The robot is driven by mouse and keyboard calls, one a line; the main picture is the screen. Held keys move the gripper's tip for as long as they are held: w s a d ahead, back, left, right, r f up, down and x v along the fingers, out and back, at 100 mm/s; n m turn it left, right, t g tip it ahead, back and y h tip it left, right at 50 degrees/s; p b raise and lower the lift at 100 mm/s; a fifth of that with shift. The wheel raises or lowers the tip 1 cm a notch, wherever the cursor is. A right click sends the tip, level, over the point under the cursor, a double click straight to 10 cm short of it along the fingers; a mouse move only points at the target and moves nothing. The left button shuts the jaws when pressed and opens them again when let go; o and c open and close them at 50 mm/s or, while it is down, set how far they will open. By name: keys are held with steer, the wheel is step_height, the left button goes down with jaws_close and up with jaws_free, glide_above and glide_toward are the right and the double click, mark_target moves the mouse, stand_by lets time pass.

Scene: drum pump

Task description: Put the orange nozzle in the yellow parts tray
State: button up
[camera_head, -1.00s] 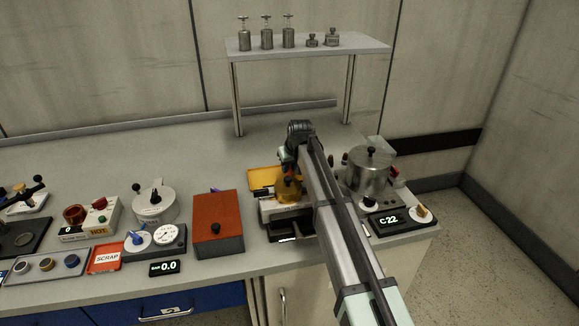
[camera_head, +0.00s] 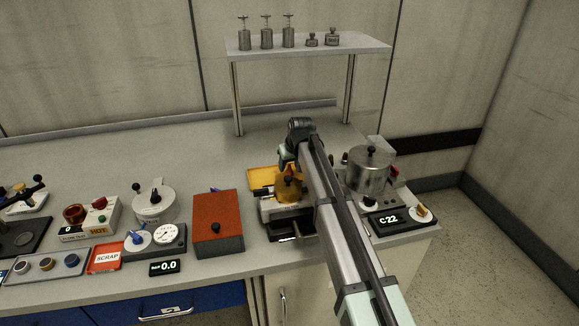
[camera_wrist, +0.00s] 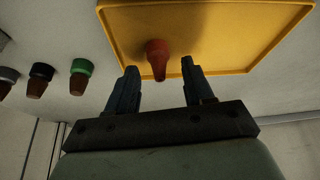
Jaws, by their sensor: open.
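The orange nozzle (camera_wrist: 156,58) shows in the wrist view as a small reddish-orange tapered piece. It lies in line with the gap between my fingertips, with clear space on both sides. It overlaps the yellow parts tray (camera_wrist: 235,52) and its near rim in the picture; I cannot tell whether it touches the tray floor. The yellow tray also shows in the head view (camera_head: 262,176), left of my gripper and partly hidden. My gripper (camera_wrist: 158,66) is open at the tray's edge. In the head view, my arm hides much of this spot.
Nozzles with green (camera_wrist: 80,72), black (camera_wrist: 40,76) and grey collars stand in a row beside the tray. A yellow-orange vessel (camera_head: 289,190) stands close to my gripper. A metal pot (camera_head: 369,172) is to the right and a red box (camera_head: 217,220) to the left.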

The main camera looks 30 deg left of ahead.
steer(key=v, duration=1.1)
